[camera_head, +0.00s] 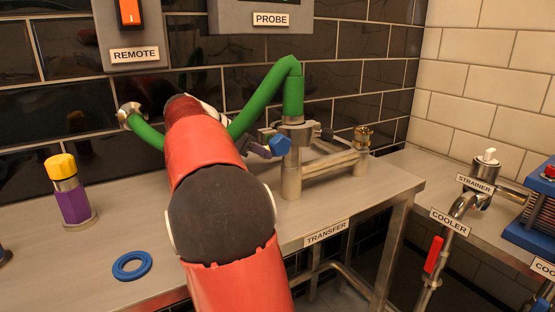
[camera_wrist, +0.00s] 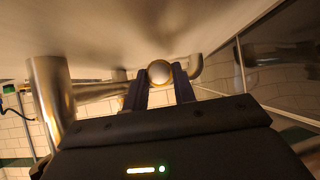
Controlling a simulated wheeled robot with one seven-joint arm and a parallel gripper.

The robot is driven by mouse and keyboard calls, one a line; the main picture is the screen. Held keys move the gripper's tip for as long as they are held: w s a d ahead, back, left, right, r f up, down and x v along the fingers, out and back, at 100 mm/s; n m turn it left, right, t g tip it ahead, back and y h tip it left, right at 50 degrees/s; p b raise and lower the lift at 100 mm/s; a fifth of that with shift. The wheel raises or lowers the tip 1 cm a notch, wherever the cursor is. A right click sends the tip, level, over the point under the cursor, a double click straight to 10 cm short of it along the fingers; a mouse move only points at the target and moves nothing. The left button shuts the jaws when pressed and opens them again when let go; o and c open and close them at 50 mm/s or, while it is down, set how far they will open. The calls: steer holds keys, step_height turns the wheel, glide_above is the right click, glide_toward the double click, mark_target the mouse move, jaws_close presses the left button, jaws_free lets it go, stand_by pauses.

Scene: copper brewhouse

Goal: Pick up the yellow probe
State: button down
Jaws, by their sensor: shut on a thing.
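In the head view my red arm mostly hides the held thing; my dark fingers (camera_head: 256,149) show beside a blue hexagonal piece (camera_head: 279,145), near the steel post. A separate yellow-capped piece (camera_head: 61,167) with a purple six-sided body stands upright on the counter at left, away from my gripper.
A green hose (camera_head: 291,85) arches down to the steel post (camera_head: 291,176). A blue ring (camera_head: 131,266) lies on the steel counter (camera_head: 40,225). A strainer and cooler fittings stand at right.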

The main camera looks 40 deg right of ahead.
steer(key=shift+r+p, duration=1.2)
steer(key=shift+r, duration=1.25)
